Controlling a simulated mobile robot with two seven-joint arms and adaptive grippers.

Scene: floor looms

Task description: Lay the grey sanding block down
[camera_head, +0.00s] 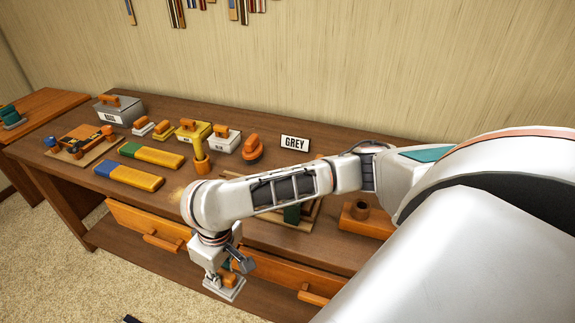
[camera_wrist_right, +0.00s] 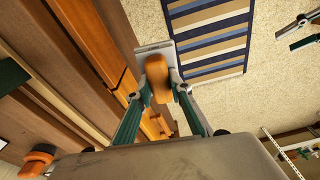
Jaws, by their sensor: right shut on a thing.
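The grey sanding block (camera_head: 226,287) has a flat pale grey base and a rounded orange grip. My right gripper (camera_head: 229,274) is shut on its orange grip and holds it in the air in front of the bench, before the drawers. In the right wrist view the block (camera_wrist_right: 156,75) sits between the teal fingers, its grey base pointing away from the gripper. A sign reading GREY (camera_head: 294,143) stands at the back of the bench top. My left gripper (camera_wrist_right: 300,31) shows at the right wrist view's upper right edge, its fingers apart and nothing seen between them.
The bench top (camera_head: 190,204) bears a lidded grey box (camera_head: 119,111), small sanding blocks (camera_head: 143,126), yellow-ended bars (camera_head: 128,176) and an orange holder (camera_head: 362,218). Drawers (camera_head: 150,229) stand out below its front edge. A striped rug (camera_wrist_right: 208,38) lies on the floor. My right arm hides part of the bench.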

